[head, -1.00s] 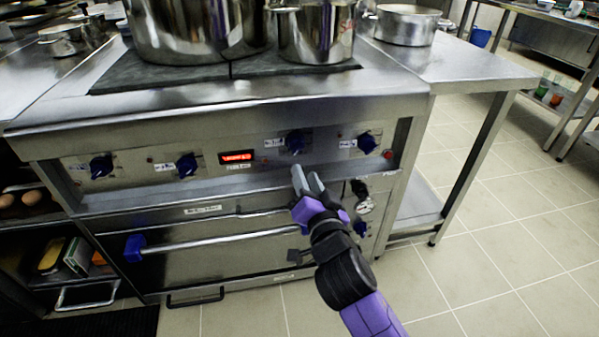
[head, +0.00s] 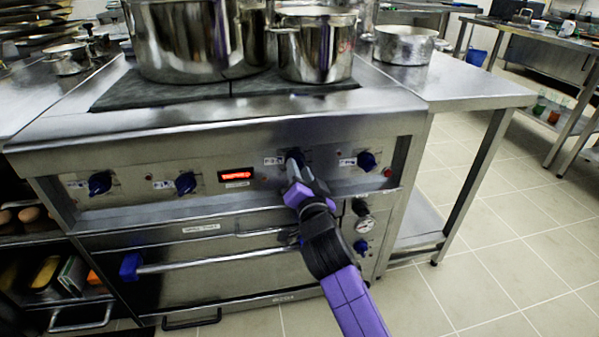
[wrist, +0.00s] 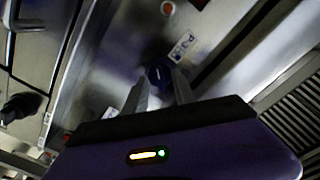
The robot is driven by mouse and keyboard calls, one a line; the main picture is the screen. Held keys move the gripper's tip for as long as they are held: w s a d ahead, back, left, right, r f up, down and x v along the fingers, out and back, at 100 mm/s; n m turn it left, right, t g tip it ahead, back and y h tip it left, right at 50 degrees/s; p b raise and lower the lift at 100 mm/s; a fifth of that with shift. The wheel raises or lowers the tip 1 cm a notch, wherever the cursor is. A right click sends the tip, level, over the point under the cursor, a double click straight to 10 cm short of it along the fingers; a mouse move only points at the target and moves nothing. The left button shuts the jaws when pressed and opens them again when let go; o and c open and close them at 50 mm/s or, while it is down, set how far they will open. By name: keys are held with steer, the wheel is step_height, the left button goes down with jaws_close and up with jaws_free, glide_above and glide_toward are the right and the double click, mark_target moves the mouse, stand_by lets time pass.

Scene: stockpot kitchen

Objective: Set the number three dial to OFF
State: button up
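The number three dial (head: 294,155) is a dark blue knob on the stove's front panel, third from the left. My gripper (head: 292,172) is right in front of it and hides much of it in the head view. In the wrist view my gripper (wrist: 160,82) has its two grey fingers apart, with the blue dial (wrist: 158,73) between or just beyond their tips. I cannot tell whether they touch it. A small pale mark shows on the dial's face.
Other blue dials sit on the panel: two at left (head: 100,183) (head: 185,183) and one at right (head: 366,161). A lit red display (head: 236,175) lies left of dial three. The oven handle (head: 215,255) runs below. Large pots (head: 195,40) stand on top.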

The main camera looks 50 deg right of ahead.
steer(key=shift+c, duration=0.2)
jaws_close()
steer(key=shift+n, duration=0.4)
steer(key=shift+f+m+p, duration=0.1)
steer(key=shift+m+p, duration=8.7)
steer(key=shift+m, duration=5.7)
